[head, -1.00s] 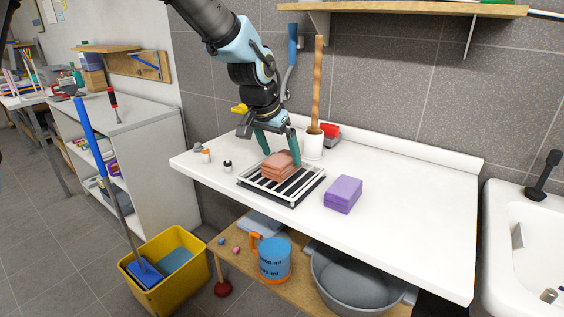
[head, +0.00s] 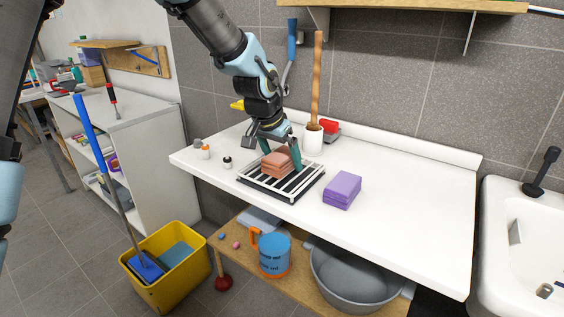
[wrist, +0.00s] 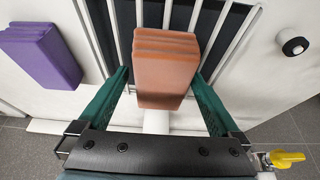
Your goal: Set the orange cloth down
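The orange cloth (head: 277,161) is a folded, layered block on the white-barred rack (head: 306,188) on the counter. In the wrist view the cloth (wrist: 165,70) lies between the fingertips of my gripper (wrist: 162,75). The green fingers are wide apart, with a thin gap on the left side; the right fingertip is very close to the cloth, and contact is unclear. In the head view my gripper (head: 280,155) points down around the cloth, one finger on each side. The cloth's underside is hidden.
A purple block (head: 342,190) stands right of the rack. The counter's right part (head: 410,210) is clear.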

